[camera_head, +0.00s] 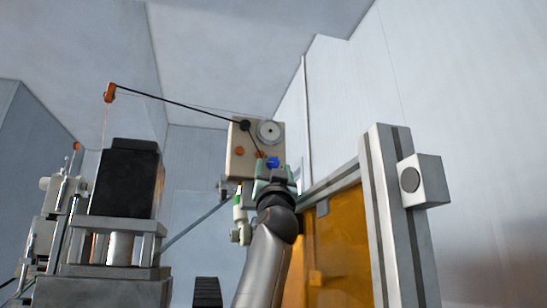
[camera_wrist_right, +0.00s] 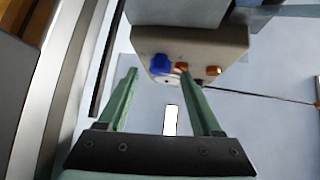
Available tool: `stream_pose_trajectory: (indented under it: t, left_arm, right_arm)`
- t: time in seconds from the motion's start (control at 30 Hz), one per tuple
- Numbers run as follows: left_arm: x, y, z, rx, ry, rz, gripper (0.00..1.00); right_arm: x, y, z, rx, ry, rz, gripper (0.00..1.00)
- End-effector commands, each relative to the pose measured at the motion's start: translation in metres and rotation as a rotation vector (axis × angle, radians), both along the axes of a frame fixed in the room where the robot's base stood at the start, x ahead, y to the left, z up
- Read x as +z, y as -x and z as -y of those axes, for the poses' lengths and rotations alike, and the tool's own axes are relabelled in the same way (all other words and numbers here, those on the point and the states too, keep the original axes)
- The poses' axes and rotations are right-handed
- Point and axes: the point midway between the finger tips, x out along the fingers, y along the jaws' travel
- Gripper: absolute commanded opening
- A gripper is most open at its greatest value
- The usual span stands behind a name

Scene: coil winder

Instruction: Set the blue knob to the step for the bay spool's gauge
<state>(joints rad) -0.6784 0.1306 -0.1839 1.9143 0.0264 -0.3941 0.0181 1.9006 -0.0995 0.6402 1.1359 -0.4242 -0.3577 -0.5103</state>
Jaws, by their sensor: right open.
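The blue knob (camera_head: 273,162) sits on the lower right of a beige panel (camera_head: 238,160) in the head view. In the right wrist view the blue knob (camera_wrist_right: 160,64) is on the panel's face, beyond the fingertips. My right gripper (camera_head: 273,172) is just below the knob in the head view. In the wrist view its two green fingers (camera_wrist_right: 157,72) are spread, with nothing between them. I cannot tell whether a finger touches the knob. The knob's step marks and the bay spool cannot be made out. My left gripper is not in view.
A round grey dial (camera_head: 270,132) is on the panel's upper right. A thin black arm with an orange tip (camera_head: 110,92) reaches left from the panel. A black block (camera_head: 125,178) on a metal frame stands left. An amber panel (camera_head: 338,245) and a grey post (camera_head: 392,215) stand right.

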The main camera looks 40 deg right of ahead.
Motion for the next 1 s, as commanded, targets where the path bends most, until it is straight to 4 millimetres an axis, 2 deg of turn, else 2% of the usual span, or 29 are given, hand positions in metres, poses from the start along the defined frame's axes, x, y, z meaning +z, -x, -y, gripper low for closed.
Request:
stream_pose_trajectory:
  t: [0.13, 0.47, 1.0]
  left_arm:
    - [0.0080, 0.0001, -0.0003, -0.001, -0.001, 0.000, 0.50]
    - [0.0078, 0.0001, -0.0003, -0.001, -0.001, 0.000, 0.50]
    - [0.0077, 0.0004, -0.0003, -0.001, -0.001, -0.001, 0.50]
  right_arm:
    - [0.0085, -0.0060, 0.0056, 0.001, -0.001, 0.000, 0.66]
    - [0.0086, -0.0073, 0.0067, 0.001, -0.001, 0.000, 0.66]
    - [0.0086, -0.0073, 0.0066, 0.000, -0.001, -0.001, 0.07]
